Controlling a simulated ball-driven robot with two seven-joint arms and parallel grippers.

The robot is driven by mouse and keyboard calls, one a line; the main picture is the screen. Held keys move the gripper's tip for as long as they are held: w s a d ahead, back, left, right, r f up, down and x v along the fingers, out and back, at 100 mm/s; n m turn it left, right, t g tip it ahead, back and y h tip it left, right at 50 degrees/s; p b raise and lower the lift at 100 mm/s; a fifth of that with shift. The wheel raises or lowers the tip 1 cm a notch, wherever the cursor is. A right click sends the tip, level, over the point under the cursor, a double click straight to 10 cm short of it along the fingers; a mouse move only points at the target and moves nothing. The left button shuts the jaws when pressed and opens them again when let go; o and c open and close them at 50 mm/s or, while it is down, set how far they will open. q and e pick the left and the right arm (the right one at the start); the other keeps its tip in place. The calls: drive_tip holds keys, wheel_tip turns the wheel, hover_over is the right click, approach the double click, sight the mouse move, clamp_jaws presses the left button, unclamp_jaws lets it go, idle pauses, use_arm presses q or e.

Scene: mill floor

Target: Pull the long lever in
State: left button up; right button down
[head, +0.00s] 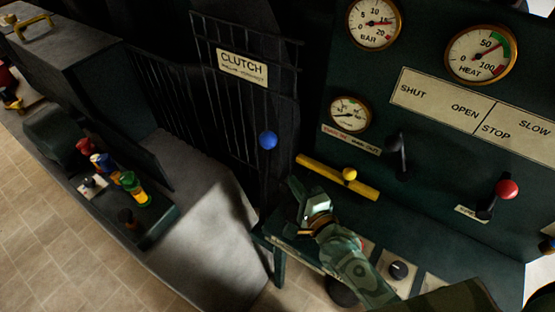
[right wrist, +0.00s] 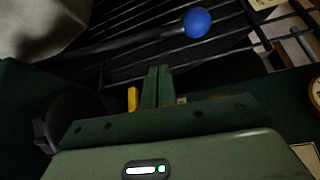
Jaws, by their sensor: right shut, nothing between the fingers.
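The long lever ends in a blue ball knob (head: 268,140), in front of the dark railings below the clutch sign (head: 242,67). In the right wrist view the blue knob (right wrist: 197,23) is at the top, and its dark rod runs off to the left. My right gripper (head: 297,188) is below and slightly right of the knob, apart from it. In the right wrist view its fingers (right wrist: 158,72) are together with nothing between them. My left gripper is not in view.
A yellow bar with a yellow knob (head: 349,174) lies close beside my right gripper. A black lever (head: 399,153) and a red-knobbed lever (head: 507,190) stand on the gauge panel at right. Several coloured spools (head: 130,185) stand on the machine at left.

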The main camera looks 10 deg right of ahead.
drive_tip(key=shift+r, duration=0.15)
drive_tip(key=shift+w, duration=0.1)
drive_tip(key=r+b+x, duration=0.1)
drive_tip(key=x, duration=0.8)
drive_tip(key=shift+w+f+b, duration=0.35)
drive_tip(key=shift+w+f, duration=0.05)
drive_tip(key=shift+f, duration=0.15)
drive_tip(key=shift+s, duration=0.1)
